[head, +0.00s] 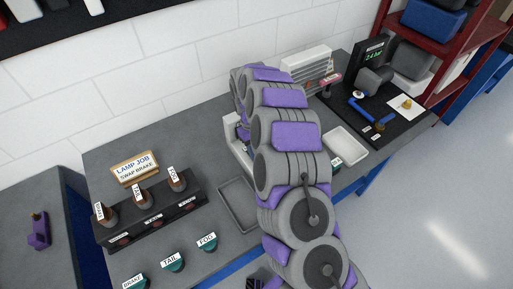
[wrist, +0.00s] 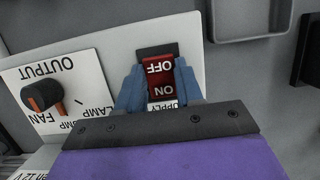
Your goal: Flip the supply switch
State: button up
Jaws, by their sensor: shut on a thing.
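The supply switch (wrist: 160,68) is a red rocker in a dark frame on a pale panel. Its OFF and ON markings and the partly covered SUPPLY label appear upside down in the wrist view. My gripper (wrist: 161,84) has its two blue fingers on either side of the rocker, shut on it. I cannot tell which half of the rocker is pressed in. In the head view my arm hides the switch and gripper; only a white edge of the panel shows beside it.
An output knob (wrist: 42,93) with orange marks sits left of the switch in the wrist view. In the head view, a grey tray (head: 237,206), a lamp holder block (head: 153,219) and a white tray (head: 346,145) lie around my arm on the bench.

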jog(key=shift+w+g+h, duration=0.15)
jog(key=shift+g+h, duration=0.15)
jog(key=shift+g, duration=0.1)
jog(key=o, duration=1)
jog(key=shift+o, duration=0.2)
jog(key=shift+a+r, duration=0.1)
jog(key=p+v, duration=0.5)
jog(key=v, duration=1.2)
jog(key=shift+p, duration=0.35)
jog(key=shift+w, duration=0.15)
